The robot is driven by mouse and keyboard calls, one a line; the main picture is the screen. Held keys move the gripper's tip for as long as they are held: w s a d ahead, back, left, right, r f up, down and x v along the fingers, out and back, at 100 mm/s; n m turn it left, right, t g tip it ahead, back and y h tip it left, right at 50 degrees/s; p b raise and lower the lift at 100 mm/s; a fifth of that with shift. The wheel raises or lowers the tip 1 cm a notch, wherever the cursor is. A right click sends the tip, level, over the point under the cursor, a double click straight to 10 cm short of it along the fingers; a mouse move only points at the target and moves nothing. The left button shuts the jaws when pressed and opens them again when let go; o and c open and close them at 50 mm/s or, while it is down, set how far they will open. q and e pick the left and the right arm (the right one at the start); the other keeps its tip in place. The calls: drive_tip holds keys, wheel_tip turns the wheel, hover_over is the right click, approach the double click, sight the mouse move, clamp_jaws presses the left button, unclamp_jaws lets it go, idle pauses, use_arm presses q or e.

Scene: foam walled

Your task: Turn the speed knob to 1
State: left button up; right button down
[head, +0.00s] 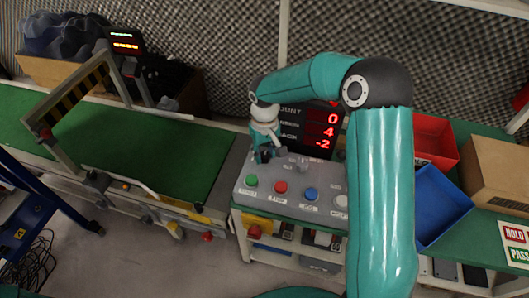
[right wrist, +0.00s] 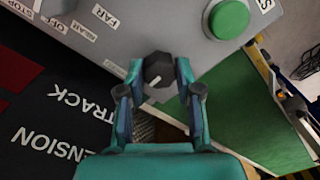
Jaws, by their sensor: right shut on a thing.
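The control panel (head: 290,193) is a grey box with a row of coloured buttons. My right gripper (head: 262,157) reaches down to the panel's upper left and hides the knob there in the head view. In the right wrist view, a dark grey faceted knob (right wrist: 158,70) with a short white pointer line sits between the fingertips. My right gripper (right wrist: 159,75) is shut on this knob. The pointer line is on the knob's lower side in that view. The scale marks around the knob cannot be read, so its setting is unclear. My left gripper is not in view.
The display (head: 312,128) shows red 0, 4 and -2. A green button (right wrist: 229,19) is close to the knob. A red bin (head: 434,138), a blue bin (head: 441,207) and a cardboard box (head: 498,175) stand right. A green conveyor (head: 150,158) lies left.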

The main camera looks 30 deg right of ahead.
sight(264, 154)
drive_tip(key=c, duration=0.8)
unclamp_jaws()
drive_tip(key=shift+o, duration=0.2)
drive_tip(key=shift+r, duration=0.1)
wheel_tip(264, 154, up, 12)
